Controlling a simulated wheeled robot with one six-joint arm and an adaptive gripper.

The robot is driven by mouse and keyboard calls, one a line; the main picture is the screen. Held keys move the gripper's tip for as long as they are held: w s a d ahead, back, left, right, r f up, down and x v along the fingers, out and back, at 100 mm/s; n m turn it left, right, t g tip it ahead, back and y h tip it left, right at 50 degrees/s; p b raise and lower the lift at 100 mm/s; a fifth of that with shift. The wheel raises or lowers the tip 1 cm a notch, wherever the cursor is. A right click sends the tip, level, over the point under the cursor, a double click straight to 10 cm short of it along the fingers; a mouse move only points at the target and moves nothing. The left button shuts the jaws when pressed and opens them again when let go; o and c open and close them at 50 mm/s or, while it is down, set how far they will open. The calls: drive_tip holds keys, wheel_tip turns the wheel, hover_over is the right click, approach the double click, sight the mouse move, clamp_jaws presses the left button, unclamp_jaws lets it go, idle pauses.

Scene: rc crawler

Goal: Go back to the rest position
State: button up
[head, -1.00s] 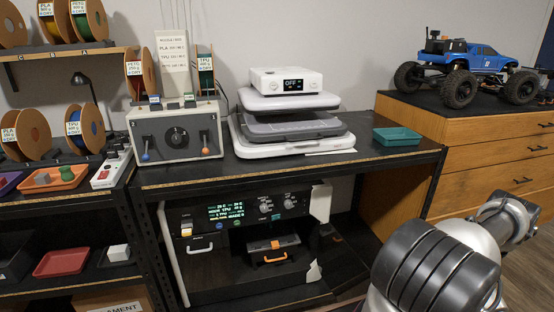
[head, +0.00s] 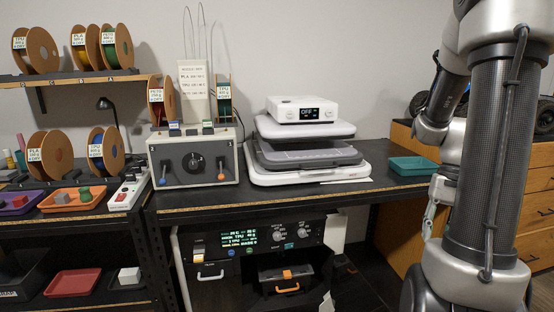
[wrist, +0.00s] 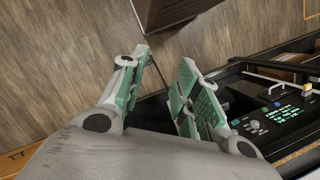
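My gripper (wrist: 165,68) shows in the wrist view with its two green-padded fingers apart and nothing between them. It hangs over the wooden floor (wrist: 60,70), with a dark shelf edge and the printer's lit panel off to the right. In the head view my arm stands folded upright at the right. Part of my gripper (head: 431,212) shows there at the arm's left side, below the level of the table top; its fingers are hard to make out.
The black workbench (head: 360,196) holds a white heat press (head: 307,150), a grey control box (head: 195,160) and a teal tray (head: 413,166). A printer (head: 265,250) stands below. A wooden drawer cabinet (head: 535,200) is partly behind my arm. Spool shelves stand at left.

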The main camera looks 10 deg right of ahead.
drive_tip(key=s+a+r+n+t+h, duration=0.2)
drive_tip(key=a+r+n+t, duration=0.4)
drive_tip(key=a+r, duration=0.8)
drive_tip(key=shift+s+a+r+n+t+h, duration=0.2)
drive_tip(key=shift+s+a+n+t+h, duration=0.1)
drive_tip(key=shift+s+a+n, duration=0.35)
drive_tip(key=shift+d, duration=0.1)
